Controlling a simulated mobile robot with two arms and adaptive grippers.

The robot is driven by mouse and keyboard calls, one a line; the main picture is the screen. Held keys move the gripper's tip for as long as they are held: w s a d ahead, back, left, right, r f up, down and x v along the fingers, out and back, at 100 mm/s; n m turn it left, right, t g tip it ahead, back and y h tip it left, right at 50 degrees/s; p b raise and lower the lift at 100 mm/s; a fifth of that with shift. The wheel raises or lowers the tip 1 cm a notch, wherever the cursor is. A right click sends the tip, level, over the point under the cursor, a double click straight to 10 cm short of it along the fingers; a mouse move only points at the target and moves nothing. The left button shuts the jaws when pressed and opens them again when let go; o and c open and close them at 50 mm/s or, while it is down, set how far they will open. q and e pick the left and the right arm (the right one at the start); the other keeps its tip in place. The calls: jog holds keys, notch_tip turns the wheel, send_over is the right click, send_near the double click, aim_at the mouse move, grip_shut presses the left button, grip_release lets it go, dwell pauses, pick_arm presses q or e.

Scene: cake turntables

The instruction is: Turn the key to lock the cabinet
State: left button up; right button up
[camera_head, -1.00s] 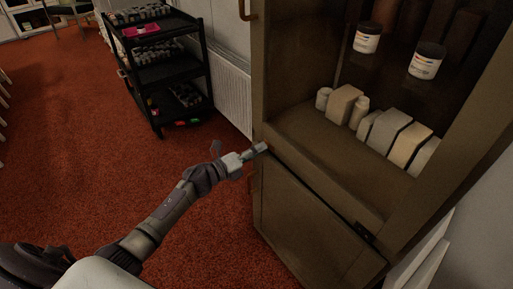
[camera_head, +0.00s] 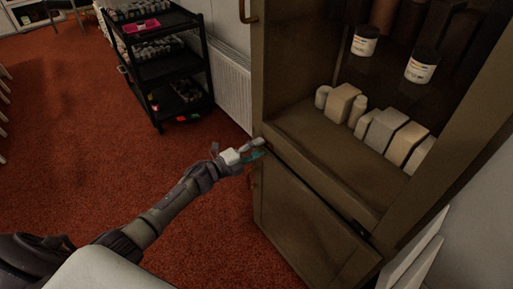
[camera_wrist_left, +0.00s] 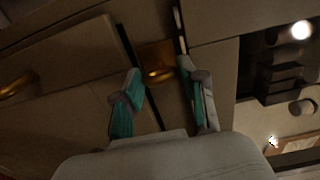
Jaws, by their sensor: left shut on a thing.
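The wooden cabinet (camera_head: 310,225) stands on the right in the head view, its lower door facing my left arm. My left gripper (camera_head: 259,148) is at the cabinet's left front edge, just above the lower door. In the left wrist view, a brass lock plate (camera_wrist_left: 153,52) sits on the cabinet, with a shiny golden key (camera_wrist_left: 158,74) in front of it. The left gripper (camera_wrist_left: 162,80) has its teal fingers on both sides of the key and is shut on it. The contact is dark and partly hidden. My right gripper is out of view.
A golden handle (camera_wrist_left: 17,85) shows at left in the wrist view. A black cart (camera_head: 160,70) stands behind, near a radiator (camera_head: 232,88). Red carpet around my arm is clear.

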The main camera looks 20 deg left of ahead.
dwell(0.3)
pick_arm(q)
jog(key=o, duration=1.1)
jog(key=shift+o, duration=0.2)
jog(key=v, duration=1.2)
